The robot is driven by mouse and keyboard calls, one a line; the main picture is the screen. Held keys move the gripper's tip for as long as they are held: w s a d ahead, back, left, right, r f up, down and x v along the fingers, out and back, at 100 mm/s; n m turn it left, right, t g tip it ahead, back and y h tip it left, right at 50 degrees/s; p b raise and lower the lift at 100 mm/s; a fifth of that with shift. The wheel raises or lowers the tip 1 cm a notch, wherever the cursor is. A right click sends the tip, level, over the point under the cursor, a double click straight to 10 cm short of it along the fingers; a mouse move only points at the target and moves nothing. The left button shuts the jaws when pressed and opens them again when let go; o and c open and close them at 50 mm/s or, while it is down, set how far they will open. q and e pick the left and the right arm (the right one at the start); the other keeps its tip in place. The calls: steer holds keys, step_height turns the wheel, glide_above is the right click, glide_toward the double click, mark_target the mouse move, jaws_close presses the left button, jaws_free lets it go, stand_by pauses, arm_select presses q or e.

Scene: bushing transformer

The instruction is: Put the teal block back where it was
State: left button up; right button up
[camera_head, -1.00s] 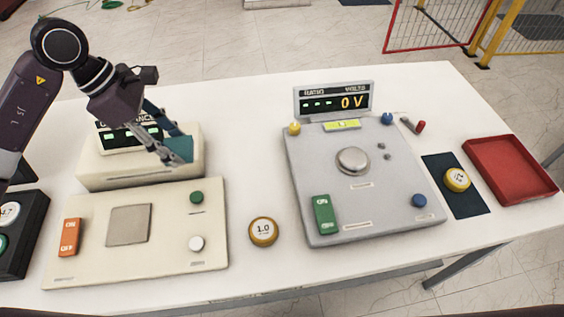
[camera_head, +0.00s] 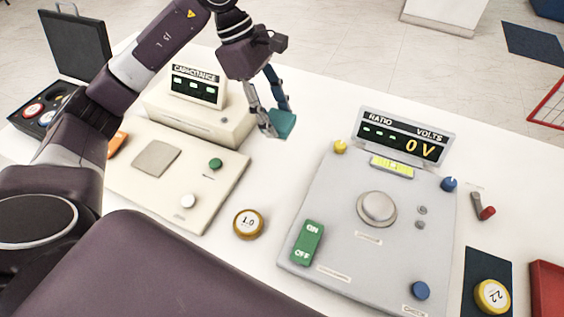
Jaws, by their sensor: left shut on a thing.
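The teal block (camera_head: 283,125) is held between the fingertips of my left gripper (camera_head: 272,122), which is shut on it. The block is in the air above the white table, in the gap between the cream capacitance meter (camera_head: 212,121) and the grey ratio meter (camera_head: 330,215). My left arm comes in from the left and crosses over the black case's side of the table. My right gripper does not show. The place the block came from cannot be told from these frames.
A yellow-rimmed disc marked 1.0 (camera_head: 248,223) lies on the white table between the two panels. Another disc (camera_head: 492,295) lies on a dark mat (camera_head: 478,264) beside a red tray (camera_head: 548,290). An open black case (camera_head: 75,50) stands far left. Table behind the ratio meter is clear.

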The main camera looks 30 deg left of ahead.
arm_select(q)
step_height(320, 180, down, 4)
steer(key=shift+s+a+f+p, duration=0.15)
steer(key=shift+f+p, duration=0.1)
steer(key=shift+p, duration=0.2)
steer(key=f, duration=0.2)
steer(key=f+p, duration=0.1)
steer(key=f, duration=0.3)
steer(key=shift+d+f, duration=0.25)
steer(key=shift+f+p, duration=0.35)
steer(key=shift+f, duration=0.15)
step_height(320, 180, down, 3)
steer(key=shift+f+p, duration=0.2)
steer(key=shift+p, duration=0.35)
steer(key=shift+f, duration=0.2)
steer(key=shift+f+b, duration=0.25)
steer(key=shift+b, duration=0.1)
steer(key=o, duration=1.1)
steer(key=shift+r, duration=0.1)
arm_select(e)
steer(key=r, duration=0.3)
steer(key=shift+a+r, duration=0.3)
